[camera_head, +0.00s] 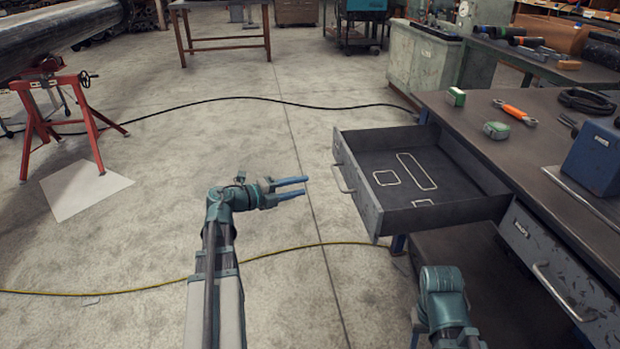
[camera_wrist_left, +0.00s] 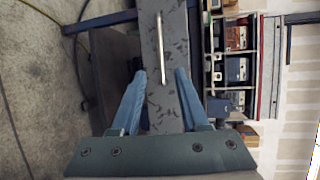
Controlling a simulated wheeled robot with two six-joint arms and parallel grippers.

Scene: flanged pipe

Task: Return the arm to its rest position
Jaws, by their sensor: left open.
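My left gripper (camera_head: 291,188) is open and empty in the head view. It is over the bare floor, to the left of the open drawer and apart from it. In the left wrist view its two blue fingers (camera_wrist_left: 160,82) are spread, with the drawer front (camera_wrist_left: 172,50) and its handle beyond them. My right arm shows at the lower right of the head view, below the drawer; its gripper is out of the picture.
The open drawer (camera_head: 377,210) juts from the workbench (camera_head: 453,112) with pale outlines on its floor. An orange-handled tool (camera_head: 515,112), green boxes and a blue box (camera_head: 597,158) are on the bench. A red pipe stand (camera_head: 58,120) is at left. Cables cross the open floor.

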